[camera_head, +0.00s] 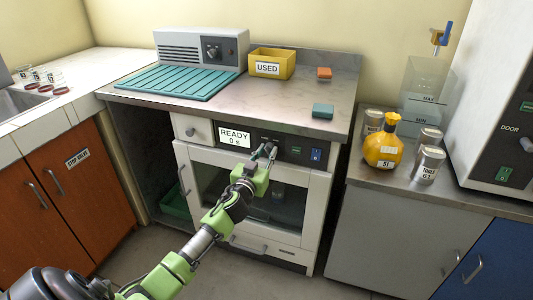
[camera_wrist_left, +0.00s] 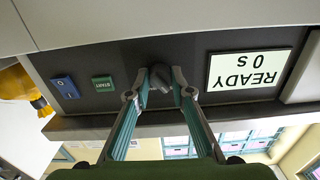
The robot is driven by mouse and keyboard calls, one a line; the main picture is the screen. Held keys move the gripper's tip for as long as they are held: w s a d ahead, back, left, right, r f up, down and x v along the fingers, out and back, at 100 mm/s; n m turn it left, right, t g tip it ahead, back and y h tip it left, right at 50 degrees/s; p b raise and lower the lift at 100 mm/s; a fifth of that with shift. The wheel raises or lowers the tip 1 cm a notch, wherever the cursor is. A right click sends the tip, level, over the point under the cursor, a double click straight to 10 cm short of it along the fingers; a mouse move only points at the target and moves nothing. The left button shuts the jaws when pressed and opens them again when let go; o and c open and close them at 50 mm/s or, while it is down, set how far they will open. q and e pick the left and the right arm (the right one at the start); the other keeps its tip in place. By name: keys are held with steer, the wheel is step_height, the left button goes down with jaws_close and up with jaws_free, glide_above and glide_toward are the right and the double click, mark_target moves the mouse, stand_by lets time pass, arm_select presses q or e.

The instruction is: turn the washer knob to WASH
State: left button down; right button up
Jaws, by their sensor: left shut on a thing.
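The washer (camera_head: 316,190) stands under the counter, with a dark control panel along its top. Its display (camera_head: 235,136) reads READY 0 s; the display also shows upside down in the left wrist view (camera_wrist_left: 248,68). The dark round washer knob (camera_wrist_left: 160,77) sits on the panel between the display and the green START button (camera_wrist_left: 103,84). My left gripper (camera_head: 265,152) reaches up to the panel; in the left wrist view its two fingers (camera_wrist_left: 160,88) are shut around the knob, one on each side. The knob's labels are hidden or too small to read. My right gripper is not in view.
A blue switch (camera_head: 316,155) is on the panel's right end. On the counter (camera_head: 285,100) are a teal ribbed mat, a yellow USED bin (camera_head: 272,64) and small orange and teal blocks. A yellow flask (camera_head: 383,150) and several metal tins stand on the right bench.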

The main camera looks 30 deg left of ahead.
arm_select(q)
steer(key=shift+m, duration=1.2)
steer(key=shift+a+m+p, duration=0.1)
steer(key=shift+m+p, duration=0.6)
steer(key=shift+m, duration=5)
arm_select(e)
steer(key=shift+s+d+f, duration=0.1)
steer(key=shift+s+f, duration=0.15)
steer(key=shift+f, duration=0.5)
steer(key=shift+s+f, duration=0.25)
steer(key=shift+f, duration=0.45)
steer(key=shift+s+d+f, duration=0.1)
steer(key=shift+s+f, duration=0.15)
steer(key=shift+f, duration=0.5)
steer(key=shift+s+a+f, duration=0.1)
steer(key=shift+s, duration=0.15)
arm_select(q)
steer(key=c, duration=1.8)
jaws_free()
